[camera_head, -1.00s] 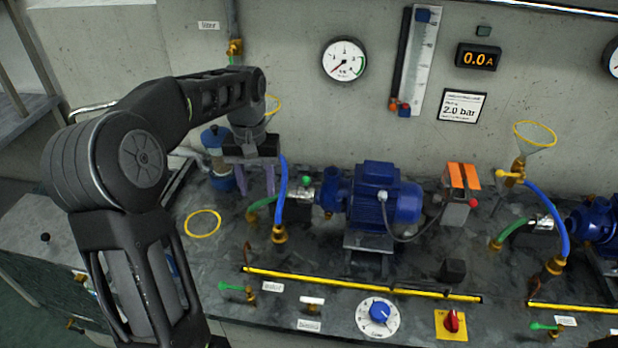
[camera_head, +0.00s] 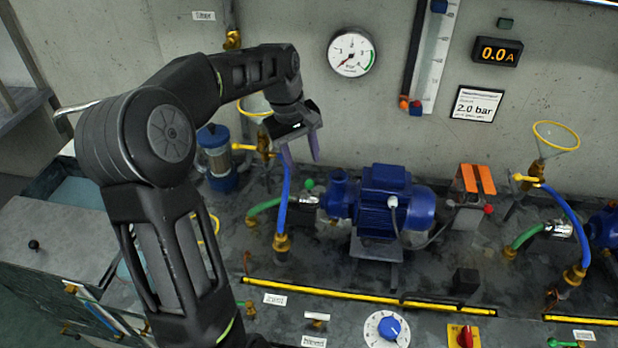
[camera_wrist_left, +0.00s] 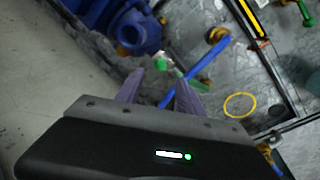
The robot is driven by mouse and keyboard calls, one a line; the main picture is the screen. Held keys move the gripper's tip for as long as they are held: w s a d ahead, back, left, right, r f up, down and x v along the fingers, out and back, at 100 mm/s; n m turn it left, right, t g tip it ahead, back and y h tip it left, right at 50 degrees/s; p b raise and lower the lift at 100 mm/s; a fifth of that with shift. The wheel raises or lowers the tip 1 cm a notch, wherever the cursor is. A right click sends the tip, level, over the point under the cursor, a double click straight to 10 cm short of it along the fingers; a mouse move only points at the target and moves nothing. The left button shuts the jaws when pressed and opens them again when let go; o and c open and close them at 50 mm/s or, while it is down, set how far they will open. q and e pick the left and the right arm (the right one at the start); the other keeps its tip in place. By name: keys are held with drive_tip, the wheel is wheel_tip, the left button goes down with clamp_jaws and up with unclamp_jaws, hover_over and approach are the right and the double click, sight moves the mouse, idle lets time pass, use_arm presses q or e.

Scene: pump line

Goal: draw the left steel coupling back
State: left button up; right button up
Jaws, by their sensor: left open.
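The left steel coupling (camera_head: 306,201) is a short silvery sleeve between the green hose (camera_head: 262,208) and the inlet of the left blue pump (camera_head: 385,205). A green-knobbed valve (camera_head: 309,184) stands just above it in the head view. My left gripper (camera_head: 301,157) is open and empty, with its pale purple fingers pointing down above the coupling, apart from it. In the left wrist view the gripper (camera_wrist_left: 160,82) has the coupling (camera_wrist_left: 163,62) beyond its fingertips, small and blurred. My right gripper is not in view.
A blue hose (camera_head: 283,198) rises close beside the fingers. A yellow-rimmed funnel (camera_head: 257,107) and a blue-capped glass filter (camera_head: 216,155) stand to the left. A yellow-edged rail (camera_head: 330,293) runs along the front of the bench.

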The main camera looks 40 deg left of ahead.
sight(309, 180)
use_arm(q)
drive_tip(key=f, duration=0.5)
drive_tip(key=w+f+p, duration=0.1)
drive_tip(key=f, duration=0.1)
drive_tip(key=shift+w+d+f, duration=0.1)
drive_tip(key=shift+d+f, duration=0.15)
drive_tip(key=shift+d, duration=0.05)
drive_tip(key=shift+c, duration=0.2)
clamp_jaws()
idle(0.9)
